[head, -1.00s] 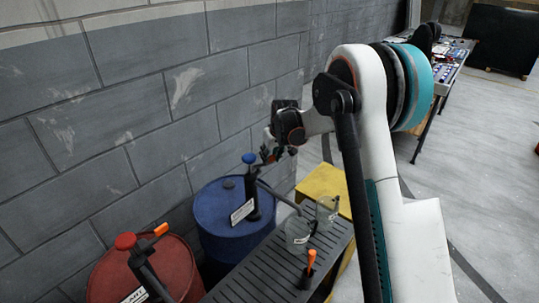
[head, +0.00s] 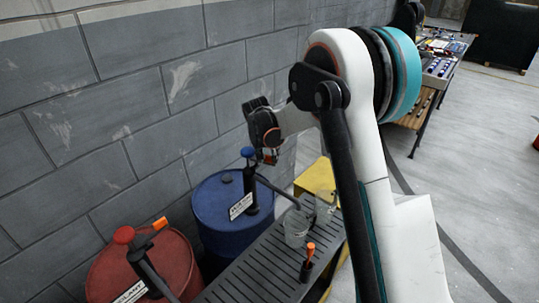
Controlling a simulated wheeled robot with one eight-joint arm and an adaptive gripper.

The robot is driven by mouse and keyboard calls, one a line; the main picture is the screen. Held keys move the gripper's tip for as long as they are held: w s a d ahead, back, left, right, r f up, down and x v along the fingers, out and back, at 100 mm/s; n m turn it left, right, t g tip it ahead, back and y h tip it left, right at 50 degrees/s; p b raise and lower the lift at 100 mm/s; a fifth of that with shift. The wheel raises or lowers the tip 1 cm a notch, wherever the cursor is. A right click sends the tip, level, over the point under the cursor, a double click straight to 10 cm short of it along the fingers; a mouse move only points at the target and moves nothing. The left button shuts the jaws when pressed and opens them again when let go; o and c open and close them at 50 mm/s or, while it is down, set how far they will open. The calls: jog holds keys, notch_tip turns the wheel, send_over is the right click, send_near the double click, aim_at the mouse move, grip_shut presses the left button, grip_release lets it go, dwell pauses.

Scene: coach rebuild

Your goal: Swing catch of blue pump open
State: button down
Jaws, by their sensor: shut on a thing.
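The blue pump (head: 251,188) stands upright on the blue drum (head: 215,225), with a black body, a blue cap (head: 248,152) and a dark spout leading right. My gripper (head: 267,158) is at the pump's top, just right of the blue cap. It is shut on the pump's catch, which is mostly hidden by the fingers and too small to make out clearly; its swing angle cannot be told.
A red drum (head: 130,272) at the lower left carries a red-capped pump with an orange catch (head: 160,223). Clear jars (head: 296,228) and an orange-topped black item (head: 308,262) stand on the slatted grey bench (head: 262,270). A yellow box (head: 310,178) lies behind. The block wall is close behind the drums.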

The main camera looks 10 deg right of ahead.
jog(key=shift+s+m, duration=0.15)
jog(key=shift+m, duration=0.25)
jog(key=c, duration=1.1)
grip_release()
jog(key=shift+r, duration=0.1)
jog(key=shift+a+r, duration=0.1)
jog(key=shift+r, duration=0.3)
jog(key=shift+v, duration=3.55)
jog(key=shift+s+f, duration=0.1)
jog(key=shift+s, duration=0.05)
